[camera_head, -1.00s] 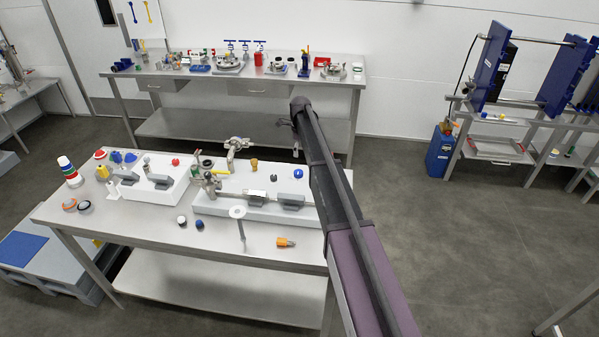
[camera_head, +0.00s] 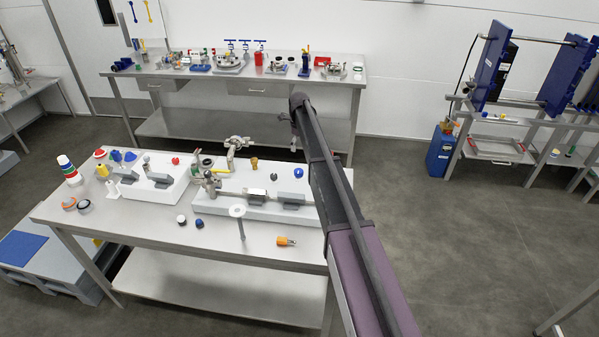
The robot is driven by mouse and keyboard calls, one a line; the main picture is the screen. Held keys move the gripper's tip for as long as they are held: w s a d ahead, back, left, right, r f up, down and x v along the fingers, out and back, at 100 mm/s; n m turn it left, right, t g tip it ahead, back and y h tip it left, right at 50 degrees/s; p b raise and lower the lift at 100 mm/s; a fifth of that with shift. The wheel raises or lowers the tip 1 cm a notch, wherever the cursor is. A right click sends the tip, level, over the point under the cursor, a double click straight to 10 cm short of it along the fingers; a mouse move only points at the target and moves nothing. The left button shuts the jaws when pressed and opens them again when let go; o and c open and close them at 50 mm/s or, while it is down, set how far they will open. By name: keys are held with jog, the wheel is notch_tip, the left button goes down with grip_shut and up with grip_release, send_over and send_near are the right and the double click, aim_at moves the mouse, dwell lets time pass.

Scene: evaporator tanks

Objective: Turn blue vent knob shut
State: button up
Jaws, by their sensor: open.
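Several small blue parts could be the blue vent knob, and I cannot tell which one is. A round blue knob (camera_head: 298,172) is at the back right of the near steel table (camera_head: 160,238), just left of my arm. Two more blue parts (camera_head: 123,156) are at the table's back left, beside a red one. A dark blue cap (camera_head: 199,223) lies near the front middle. My arm rises from the lower right and crosses the table's right end. I cannot make out my gripper; the far end of the arm is hidden behind its nearer links.
A white block with grey parts (camera_head: 138,190) and a longer white base with metal fittings (camera_head: 225,207) occupy the near table. A white funnel-like part (camera_head: 238,212) and an orange piece (camera_head: 285,241) are in front. A second bench (camera_head: 235,76) stands behind. Open floor lies right.

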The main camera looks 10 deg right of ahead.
aim_at(300, 171)
jog(key=shift+f+b, duration=6.35)
jog(key=shift+f, duration=0.2)
jog(key=shift+d, duration=0.1)
jog(key=c, duration=1.1)
